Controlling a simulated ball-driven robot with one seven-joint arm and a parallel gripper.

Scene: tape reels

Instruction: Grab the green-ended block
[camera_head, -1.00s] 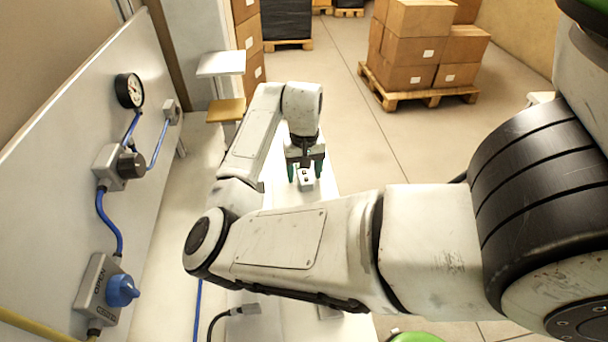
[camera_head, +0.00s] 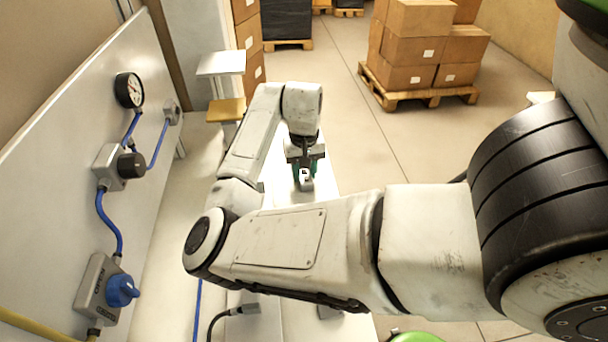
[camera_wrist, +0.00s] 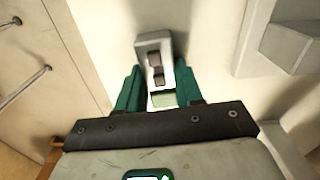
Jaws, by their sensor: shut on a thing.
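The block (camera_wrist: 153,42) is a small pale grey piece with dark slots along its top, and a pale green patch shows at its near end in the wrist view. It also shows small in the head view (camera_head: 306,184), under my wrist on the white bench (camera_head: 283,196). My gripper (camera_wrist: 160,75) has green fingers, one on each side of the block, and is shut on it. It also shows in the head view (camera_head: 305,176). Part of the block lies hidden between the fingers. I cannot tell whether it is clear of the bench.
A grey panel (camera_head: 60,190) with a gauge (camera_head: 129,90), a blue knob (camera_head: 122,291) and blue hoses stands at the left. A grey box-like piece (camera_wrist: 284,46) is at the right of the wrist view. A pallet of cartons (camera_head: 412,62) stands on the floor behind.

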